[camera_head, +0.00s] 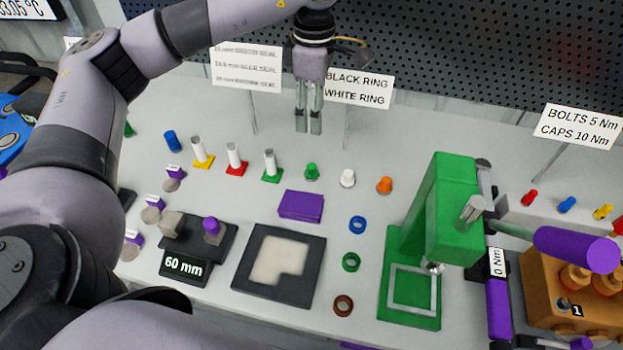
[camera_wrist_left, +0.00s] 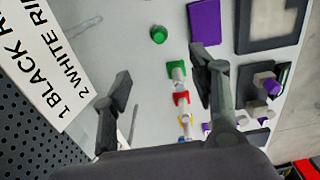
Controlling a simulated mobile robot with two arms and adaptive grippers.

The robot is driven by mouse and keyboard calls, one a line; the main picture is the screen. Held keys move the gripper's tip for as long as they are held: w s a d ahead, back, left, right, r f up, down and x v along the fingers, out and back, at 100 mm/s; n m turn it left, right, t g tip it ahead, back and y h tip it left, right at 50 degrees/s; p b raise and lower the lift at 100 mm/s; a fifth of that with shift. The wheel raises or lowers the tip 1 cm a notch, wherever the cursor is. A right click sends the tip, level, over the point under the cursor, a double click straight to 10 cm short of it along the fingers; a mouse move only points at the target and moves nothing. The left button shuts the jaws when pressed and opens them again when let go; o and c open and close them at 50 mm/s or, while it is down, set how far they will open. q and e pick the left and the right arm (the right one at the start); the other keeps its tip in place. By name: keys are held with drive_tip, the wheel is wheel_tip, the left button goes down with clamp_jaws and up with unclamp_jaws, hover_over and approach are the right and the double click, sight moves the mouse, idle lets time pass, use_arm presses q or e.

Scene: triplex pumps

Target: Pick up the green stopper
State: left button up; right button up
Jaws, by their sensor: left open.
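The green stopper (camera_head: 312,172) stands on the white bench, at the left end of a short row with a white stopper (camera_head: 347,178) and an orange stopper (camera_head: 384,185). My left gripper (camera_head: 309,128) points down above the bench, behind the green stopper in the head view, with nothing between its fingers. In the left wrist view the green stopper (camera_wrist_left: 159,34) lies ahead of the open fingers (camera_wrist_left: 162,66), apart from them. My right gripper is not in view.
White cylinders on green (camera_head: 270,167), red (camera_head: 236,160) and yellow (camera_head: 202,153) bases stand left of the stopper. A purple block (camera_head: 301,206) lies in front of it. A green press (camera_head: 440,210) stands to the right. Label signs (camera_head: 357,90) stand near the gripper.

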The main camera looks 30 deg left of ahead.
use_arm(q)
drive_tip(key=p, duration=0.3)
hover_over(311, 166)
drive_tip(key=f, duration=1.1)
drive_tip(key=shift+d+f, duration=0.3)
drive_tip(key=shift+f, duration=0.55)
drive_tip(key=f, duration=0.1)
drive_tip(key=f+p, duration=0.1)
drive_tip(key=f, duration=0.1)
drive_tip(key=shift+a+f, duration=0.25)
drive_tip(key=shift+f, duration=0.4)
drive_tip(key=c, duration=1.3)
